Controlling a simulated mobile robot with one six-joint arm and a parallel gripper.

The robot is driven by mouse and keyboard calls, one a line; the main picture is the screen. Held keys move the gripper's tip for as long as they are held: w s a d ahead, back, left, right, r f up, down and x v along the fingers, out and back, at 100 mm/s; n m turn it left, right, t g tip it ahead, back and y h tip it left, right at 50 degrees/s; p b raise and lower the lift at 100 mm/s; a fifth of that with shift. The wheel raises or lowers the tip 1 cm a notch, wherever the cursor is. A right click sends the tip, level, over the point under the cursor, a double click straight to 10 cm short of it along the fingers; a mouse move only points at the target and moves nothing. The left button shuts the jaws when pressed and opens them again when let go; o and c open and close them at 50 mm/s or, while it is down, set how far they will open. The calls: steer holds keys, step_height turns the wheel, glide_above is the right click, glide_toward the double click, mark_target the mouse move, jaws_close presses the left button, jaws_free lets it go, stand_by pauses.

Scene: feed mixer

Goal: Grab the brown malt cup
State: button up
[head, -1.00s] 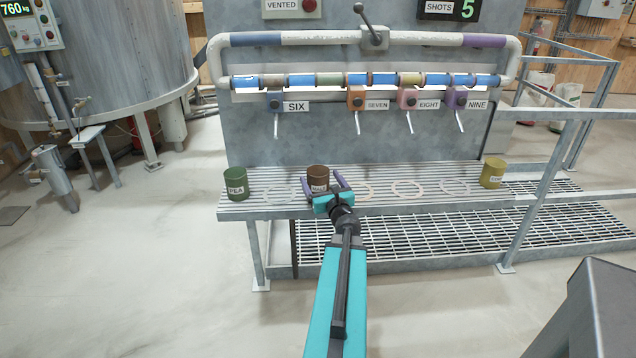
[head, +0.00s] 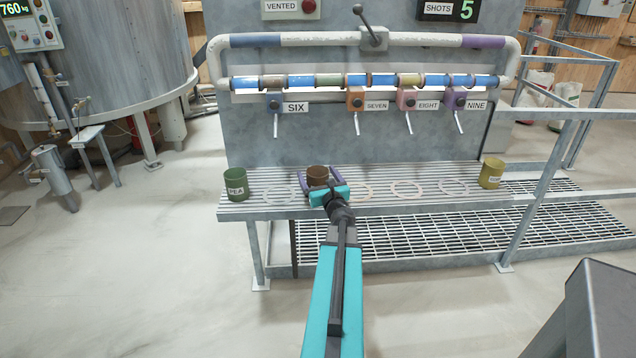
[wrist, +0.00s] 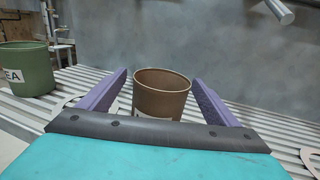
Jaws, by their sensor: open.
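The brown malt cup (head: 317,174) stands upright on the slatted bench, left of its middle. In the wrist view the brown cup (wrist: 161,94) sits between the two purple fingers, its label mostly hidden behind the gripper's dark front bar. My gripper (head: 319,181) is open, with one finger on each side of the cup. In the wrist view my gripper (wrist: 160,84) shows a gap between each finger and the cup near the rim; lower down, contact cannot be told.
A green PEA cup (head: 236,184) stands at the bench's left end and a yellow cup (head: 492,172) near its right. Pale rings (head: 407,190) mark the slatted bench (head: 330,207). Levers hang from the pipe (head: 385,80) behind. A railing (head: 545,165) stands at right.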

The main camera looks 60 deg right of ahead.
mark_target(314, 167)
steer(key=shift+p+x, duration=0.7)
steer(key=shift+x, duration=1.45)
steer(key=c, duration=1.2)
steer(key=shift+o, duration=0.2)
steer(key=shift+r, duration=0.2)
steer(key=shift+r, duration=1.6)
steer(key=s+r+b, duration=0.1)
steer(key=s+b, duration=0.1)
steer(key=s, duration=1.4)
steer(key=shift+d+r+b, duration=0.25)
steer(key=shift+d+b, duration=0.15)
steer(key=shift+d, duration=0.1)
